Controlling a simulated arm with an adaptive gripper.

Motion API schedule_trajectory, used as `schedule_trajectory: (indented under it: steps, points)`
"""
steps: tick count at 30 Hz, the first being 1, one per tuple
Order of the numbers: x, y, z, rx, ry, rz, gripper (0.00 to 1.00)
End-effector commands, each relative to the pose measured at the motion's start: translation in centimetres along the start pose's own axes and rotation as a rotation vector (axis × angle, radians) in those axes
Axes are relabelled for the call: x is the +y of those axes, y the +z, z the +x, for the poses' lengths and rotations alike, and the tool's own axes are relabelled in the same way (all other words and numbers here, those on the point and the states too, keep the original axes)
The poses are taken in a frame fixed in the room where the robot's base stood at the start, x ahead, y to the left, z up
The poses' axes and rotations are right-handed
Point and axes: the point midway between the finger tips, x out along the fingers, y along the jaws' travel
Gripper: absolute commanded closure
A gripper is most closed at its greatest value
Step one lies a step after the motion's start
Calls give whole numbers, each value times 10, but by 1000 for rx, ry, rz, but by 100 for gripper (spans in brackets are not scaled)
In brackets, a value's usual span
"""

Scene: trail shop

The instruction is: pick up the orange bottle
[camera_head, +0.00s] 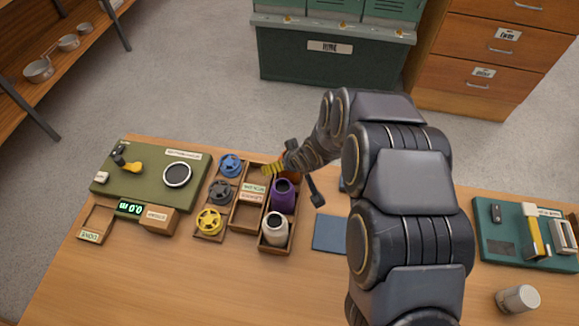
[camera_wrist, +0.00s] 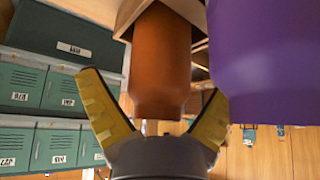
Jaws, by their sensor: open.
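The orange bottle (camera_wrist: 160,60) shows large in the wrist view, between the two yellow finger pads of my gripper (camera_wrist: 154,84). A visible gap lies between the left finger and the bottle; on the right I cannot tell whether the finger touches. My gripper is open. In the head view the bottle is mostly hidden behind my gripper (camera_head: 284,167), with a little orange showing in the far end of a wooden tray (camera_head: 262,246). A purple bottle (camera_head: 283,195) stands close beside it in the same tray, and is large at the right of the wrist view (camera_wrist: 270,60).
A white bottle (camera_head: 275,229) stands at the tray's near end. Left are blue, grey and yellow spools (camera_head: 209,221) and a green mat (camera_head: 140,180). The front table area is clear.

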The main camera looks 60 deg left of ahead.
Motion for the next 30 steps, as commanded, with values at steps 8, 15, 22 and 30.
schedule_trajectory:
  steps: [8, 15, 22, 30]
  points:
    - [0, -1, 12, 3, 2, -1, 8]
    - [0, -1, 11, 2, 1, -1, 73]
    - [0, -1, 11, 1, 1, -1, 77]
    - [0, -4, 7, 1, 2, -2, 77]
